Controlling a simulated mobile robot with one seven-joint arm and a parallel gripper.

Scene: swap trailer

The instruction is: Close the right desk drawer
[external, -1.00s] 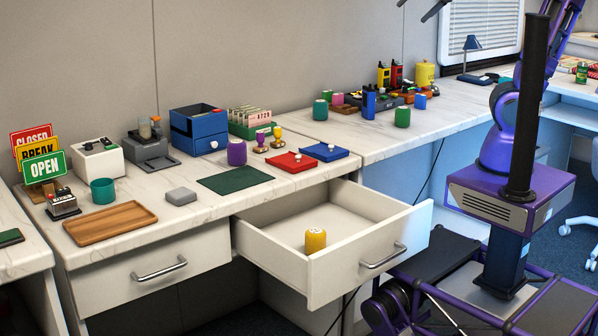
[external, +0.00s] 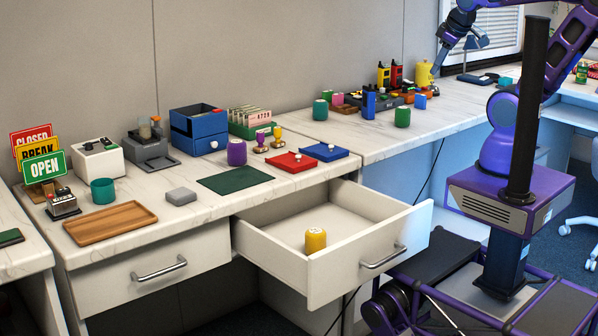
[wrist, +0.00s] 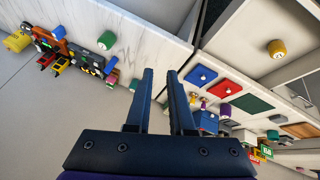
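The right desk drawer (external: 340,275) is white with a metal bar handle (external: 383,257). It is pulled well out from under the marble desk top. A yellow canister (external: 316,240) stands upright inside it. In the wrist view the canister (wrist: 277,48) shows at upper right, within the open drawer. My gripper (external: 436,76) is raised at the upper right of the external view, well away from the drawer. In the wrist view my gripper (wrist: 160,72) has its two dark fingers apart, with nothing between them.
The left drawer (external: 155,272) is shut. Red (external: 291,162) and blue (external: 325,152) trays, a purple cup (external: 237,152) and a green mat (external: 235,179) lie on the desk above. Radios and pots crowd the back counter. My base stands right of the drawer.

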